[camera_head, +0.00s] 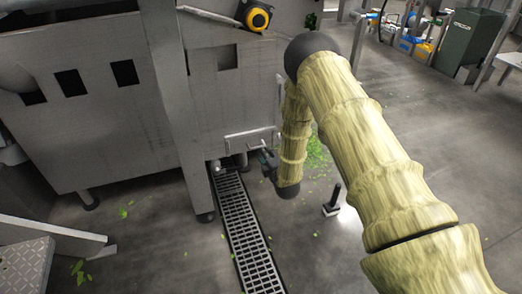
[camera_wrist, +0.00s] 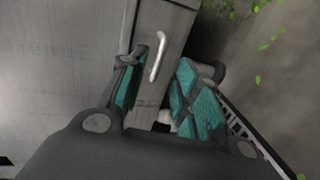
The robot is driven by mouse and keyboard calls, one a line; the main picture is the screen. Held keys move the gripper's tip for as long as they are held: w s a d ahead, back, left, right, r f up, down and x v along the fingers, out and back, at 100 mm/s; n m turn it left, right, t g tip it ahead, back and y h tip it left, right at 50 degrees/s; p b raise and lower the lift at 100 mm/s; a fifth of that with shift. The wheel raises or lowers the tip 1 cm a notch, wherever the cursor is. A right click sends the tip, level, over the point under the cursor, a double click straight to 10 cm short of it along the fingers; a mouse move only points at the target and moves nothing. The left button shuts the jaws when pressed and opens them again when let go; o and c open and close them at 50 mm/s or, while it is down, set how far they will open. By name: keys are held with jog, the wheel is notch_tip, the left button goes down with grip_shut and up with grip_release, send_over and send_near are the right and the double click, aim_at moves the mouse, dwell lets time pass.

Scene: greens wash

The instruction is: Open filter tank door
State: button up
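The filter tank door appears to be the grey metal panel on the side of the steel machine, low down (camera_wrist: 166,20). A pale bar handle (camera_wrist: 158,56) stands out from it in the wrist view. In the head view the handle (camera_head: 247,134) shows as a thin bar above the floor drain. My gripper (camera_wrist: 160,88) is open, with its teal-padded fingers on either side of the handle's lower end and a gap left to each. In the head view my gripper (camera_head: 268,162) is small, at the machine's lower right corner, partly hidden by my arm. The door looks shut.
A slatted floor drain (camera_head: 245,232) runs from under the machine toward the front. A short dark post (camera_head: 332,201) stands on the floor right of my gripper. Leaf scraps lie around. A yellow and black device (camera_head: 257,17) sits on the machine. A green cabinet (camera_head: 470,38) stands far right.

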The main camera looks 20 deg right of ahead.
jog(key=shift+b+x, duration=1.9)
jog(key=shift+x, duration=2.3)
